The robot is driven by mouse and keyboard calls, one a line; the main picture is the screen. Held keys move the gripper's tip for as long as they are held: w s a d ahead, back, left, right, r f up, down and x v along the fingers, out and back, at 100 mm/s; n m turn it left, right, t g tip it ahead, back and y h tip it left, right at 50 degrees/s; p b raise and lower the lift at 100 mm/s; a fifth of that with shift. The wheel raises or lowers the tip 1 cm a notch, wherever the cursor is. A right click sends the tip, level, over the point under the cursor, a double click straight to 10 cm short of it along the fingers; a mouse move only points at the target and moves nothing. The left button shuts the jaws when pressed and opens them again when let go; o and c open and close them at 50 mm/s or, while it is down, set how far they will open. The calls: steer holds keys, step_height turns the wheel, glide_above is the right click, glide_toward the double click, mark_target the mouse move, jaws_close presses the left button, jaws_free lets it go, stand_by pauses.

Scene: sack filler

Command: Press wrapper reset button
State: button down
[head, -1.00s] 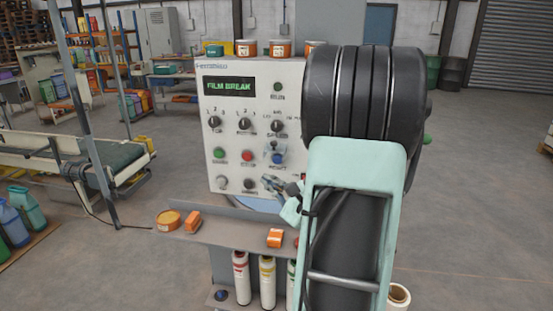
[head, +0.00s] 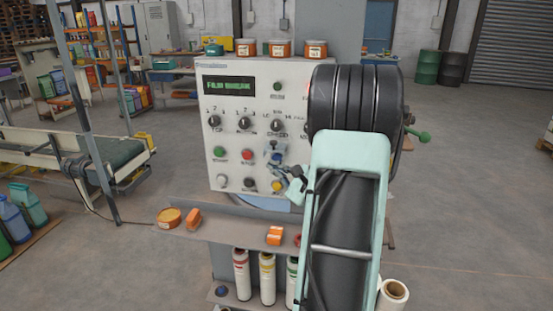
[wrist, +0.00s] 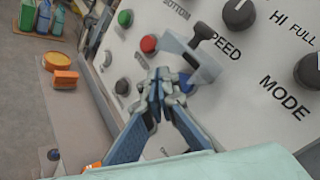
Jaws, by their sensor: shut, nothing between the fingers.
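The wrapper's control panel (head: 240,100) is a pale box with a dark display (head: 228,86) in green letters, apparently FILM BREAK. A blue button (head: 277,158) sits right of a red button (head: 247,155) and a green one (head: 219,153). A grey bracket-like guard (wrist: 188,58) stands around the blue button, which shows partly in the wrist view (wrist: 186,82); its label is too small to read. My gripper (wrist: 160,82) is shut and empty, its tips in front of the panel, just below and beside the blue button. I cannot tell whether they touch anything.
A yellow button (head: 277,187) and dark knobs (head: 244,123) are close by. A shelf (head: 225,227) below holds orange items (head: 275,236); bottles (head: 267,277) stand under it. Tubs (head: 283,48) line the panel's top. A conveyor (head: 110,160) is at left.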

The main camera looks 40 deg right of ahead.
steer(key=shift+w+d, duration=0.45)
steer(key=shift+d, duration=0.05)
stand_by(0.3)
stand_by(0.9)
steer(key=shift+w+d+b, duration=0.3)
steer(key=shift+d+b, duration=0.05)
steer(key=shift+b, duration=0.25)
steer(key=shift+w+d+b, duration=0.3)
steer(key=shift+d+b, duration=0.05)
stand_by(0.5)
steer(key=shift+s+a, duration=0.1)
stand_by(0.3)
steer(key=shift+s+a+b, duration=0.5)
steer(key=shift+a+b, duration=0.05)
steer(key=shift+a, duration=0.1)
